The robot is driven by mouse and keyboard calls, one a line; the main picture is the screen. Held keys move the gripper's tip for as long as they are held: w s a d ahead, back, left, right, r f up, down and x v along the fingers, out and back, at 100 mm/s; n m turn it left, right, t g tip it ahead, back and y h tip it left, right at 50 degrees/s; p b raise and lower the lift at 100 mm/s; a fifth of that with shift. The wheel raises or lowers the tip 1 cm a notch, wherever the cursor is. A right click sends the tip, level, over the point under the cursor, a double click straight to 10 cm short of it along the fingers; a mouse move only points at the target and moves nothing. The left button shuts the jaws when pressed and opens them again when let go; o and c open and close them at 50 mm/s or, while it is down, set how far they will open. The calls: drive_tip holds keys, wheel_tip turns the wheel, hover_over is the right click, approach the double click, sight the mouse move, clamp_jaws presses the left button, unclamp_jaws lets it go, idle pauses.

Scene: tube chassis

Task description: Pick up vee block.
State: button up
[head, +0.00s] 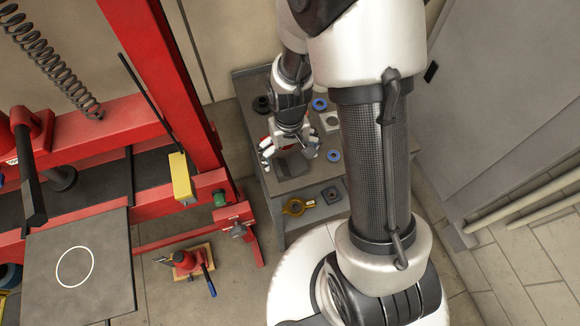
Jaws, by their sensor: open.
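A dark grey block (292,165), which looks like the vee block, sits on the grey bench (283,217). My gripper (288,152) points down over the bench with its fingers spread. The fingers appear on either side of the block, and the gripper partly hides its far side. I cannot tell whether a fingertip touches it. The V groove is too small to make out.
A red press frame (165,75) stands left. A grey cabinet (490,90) stands right.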

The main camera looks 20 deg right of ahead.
sight(290, 167)
wheel_tip(290, 167, down, 5)
drive_tip(key=shift+d+f+b, duration=0.1)
drive_tip(key=shift+b, duration=1)
drive_tip(key=shift+c, duration=0.4)
drive_tip(key=c, duration=2)
